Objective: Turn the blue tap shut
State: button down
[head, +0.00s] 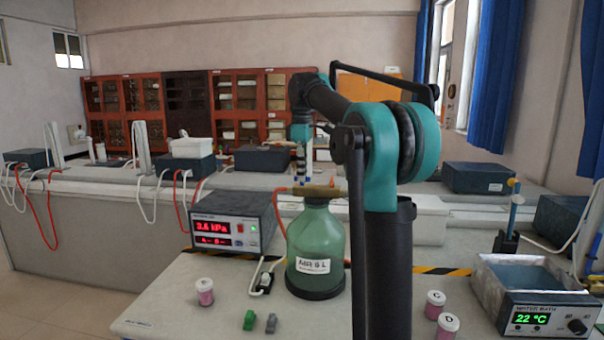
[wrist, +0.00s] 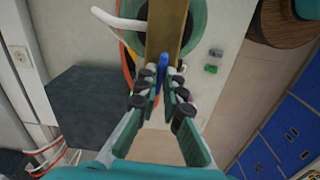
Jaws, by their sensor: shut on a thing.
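The blue tap (wrist: 163,62) shows in the wrist view as a small blue handle at the near end of a brass bar (wrist: 167,25). My gripper (wrist: 160,75) is closed around the handle, one finger on each side. The handle's exact angle to the bar is mostly hidden by the fingers. In the head view my gripper (head: 303,168) points down at the brass piece (head: 312,190) on top of the green bottle (head: 316,240), which stands upright on the bench. Only a sliver of blue shows there, between the fingers.
A meter box (head: 232,222) reading 3.6 kPa stands left of the bottle. Red and white tubes run near the bottle top. A pink jar (head: 205,292) and two small clips (head: 250,320) lie in front. A water bath (head: 545,300) stands at right, beside jars C and D.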

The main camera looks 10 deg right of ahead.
jog(key=m, duration=0.8)
jog(key=shift+m, duration=0.3)
jog(key=m, duration=0.4)
jog(key=shift+m, duration=2.1)
jog(key=c, duration=1.7)
grip_release()
jog(key=shift+r, duration=0.1)
notch_tip(320, 180, up, 12)
jog(key=shift+f, duration=0.1)
